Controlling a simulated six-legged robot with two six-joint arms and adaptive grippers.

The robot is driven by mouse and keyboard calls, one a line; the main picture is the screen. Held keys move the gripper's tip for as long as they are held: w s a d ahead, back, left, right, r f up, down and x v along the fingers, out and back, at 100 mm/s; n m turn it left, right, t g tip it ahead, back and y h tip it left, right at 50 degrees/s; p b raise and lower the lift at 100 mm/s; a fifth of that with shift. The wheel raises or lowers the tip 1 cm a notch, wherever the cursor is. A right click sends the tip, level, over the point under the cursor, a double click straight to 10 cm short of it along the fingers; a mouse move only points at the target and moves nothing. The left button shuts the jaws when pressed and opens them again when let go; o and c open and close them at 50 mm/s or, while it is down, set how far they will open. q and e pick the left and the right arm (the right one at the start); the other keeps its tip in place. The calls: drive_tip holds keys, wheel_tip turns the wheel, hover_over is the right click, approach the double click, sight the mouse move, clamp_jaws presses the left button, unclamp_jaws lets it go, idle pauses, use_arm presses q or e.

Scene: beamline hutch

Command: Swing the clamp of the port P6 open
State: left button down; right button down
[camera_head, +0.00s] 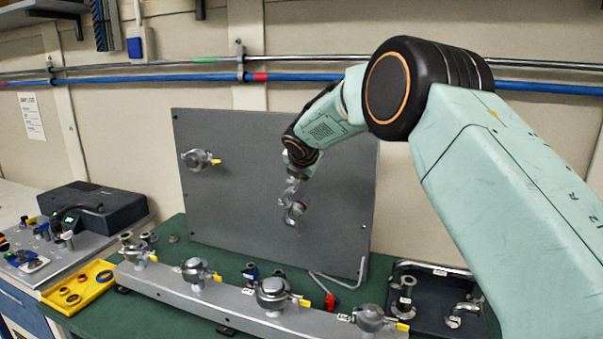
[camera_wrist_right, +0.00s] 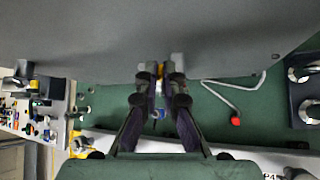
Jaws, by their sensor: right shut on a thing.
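My right gripper (camera_head: 291,194) is at the grey upright panel (camera_head: 240,190), right of the panel's middle. In the right wrist view its two fingertips (camera_wrist_right: 162,72) are close together, shut on a small yellow piece (camera_wrist_right: 160,69) that looks like a clamp's wing nut or lever. A metal port fitting (camera_head: 295,213) shows partly at the fingertips in the head view; fingers and arm hide much of it. No P6 label is readable, and I cannot tell whether its clamp is open or closed. My left gripper is not in view.
Another clamped port (camera_head: 198,160) is on the panel's left. A grey rail (camera_head: 235,305) with several clamped ports runs along the green bench. A red-tipped bent rod (camera_head: 330,298) lies behind it. A yellow tray (camera_head: 75,290) is left, a black tray (camera_head: 430,318) right.

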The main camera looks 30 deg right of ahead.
drive_tip(key=shift+s+a+f, duration=0.1)
drive_tip(key=shift+f, duration=0.2)
drive_tip(key=c, duration=1.9)
unclamp_jaws()
drive_tip(key=o, duration=0.4)
drive_tip(key=shift+a+r, duration=0.15)
drive_tip(key=shift+r, duration=0.05)
drive_tip(key=shift+d+r, duration=0.1)
drive_tip(key=shift+d, duration=0.1)
drive_tip(key=v, duration=1.2)
